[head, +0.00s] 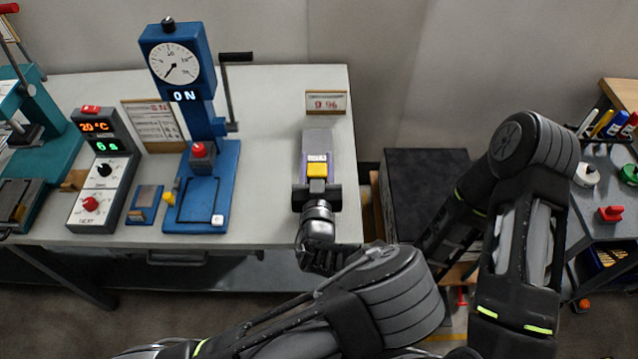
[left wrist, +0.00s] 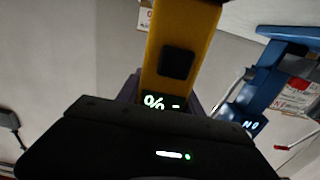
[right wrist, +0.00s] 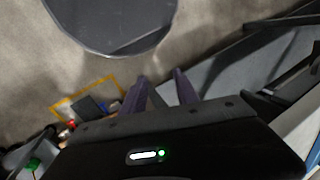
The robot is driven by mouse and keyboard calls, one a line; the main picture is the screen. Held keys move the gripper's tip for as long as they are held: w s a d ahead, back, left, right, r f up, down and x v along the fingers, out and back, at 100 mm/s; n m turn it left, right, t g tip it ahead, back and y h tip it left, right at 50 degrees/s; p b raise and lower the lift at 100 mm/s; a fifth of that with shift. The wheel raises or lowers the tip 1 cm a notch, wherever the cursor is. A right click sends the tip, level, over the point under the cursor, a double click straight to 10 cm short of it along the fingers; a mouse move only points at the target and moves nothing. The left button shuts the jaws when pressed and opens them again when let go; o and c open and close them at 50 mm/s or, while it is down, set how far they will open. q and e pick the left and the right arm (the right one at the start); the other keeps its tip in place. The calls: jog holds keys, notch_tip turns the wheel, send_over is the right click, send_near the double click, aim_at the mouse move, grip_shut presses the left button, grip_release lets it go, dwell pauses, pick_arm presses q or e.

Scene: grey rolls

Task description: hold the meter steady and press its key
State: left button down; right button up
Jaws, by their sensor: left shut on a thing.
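The meter is a yellow block (head: 317,169) above the table's right part. Nothing touches the key. Whether the meter touches the table, I cannot tell. My right gripper (right wrist: 162,82) shows in the right wrist view with its two fingers apart and nothing between them. In the head view it is hidden.
A grey slab (head: 318,142) and a "9 %" sign (head: 326,102) are beyond the meter. A blue dial press (head: 187,60) and a control box (head: 101,170) stand left on the table (head: 270,100). A black box (head: 425,175) is to the right.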

jog(key=shift+c, duration=0.4)
grip_shut()
dwell(1.2)
